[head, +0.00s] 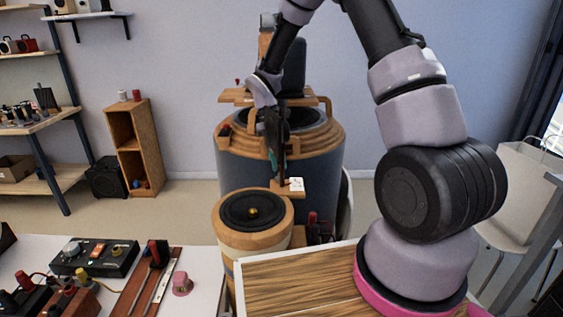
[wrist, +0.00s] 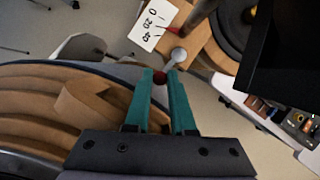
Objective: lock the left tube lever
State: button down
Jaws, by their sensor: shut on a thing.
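My gripper (head: 276,163) hangs in front of the large barrel-shaped speaker, just above a small wooden block with a white card. In the wrist view its two teal fingers (wrist: 160,78) are shut on a dark red knob (wrist: 160,76). A grey metal stem with a rounded end, the tube lever (wrist: 178,55), runs from between the fingertips towards the wooden block (wrist: 185,35). The white scale card (wrist: 150,26) beside it reads 0, 20, 40; the card also shows in the head view (head: 295,184). The lever is hidden or too small to make out in the head view.
The large wooden-ringed speaker (head: 325,165) stands behind, a smaller round speaker (head: 231,237) in front. A bench with a control box (head: 95,258) and a pink knob (head: 182,284) lies at lower left. A wood-grain top (head: 300,285) is at lower middle.

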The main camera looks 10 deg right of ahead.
jog(key=shift+w+a+n, duration=0.1)
jog(key=shift+a+n, duration=0.15)
jog(key=shift+n, duration=0.45)
jog(key=shift+h, duration=0.3)
jog(key=c, duration=0.8)
grip_release()
jog(key=shift+o, duration=0.2)
jog(key=v, duration=1.2)
jog(key=shift+r, duration=0.15)
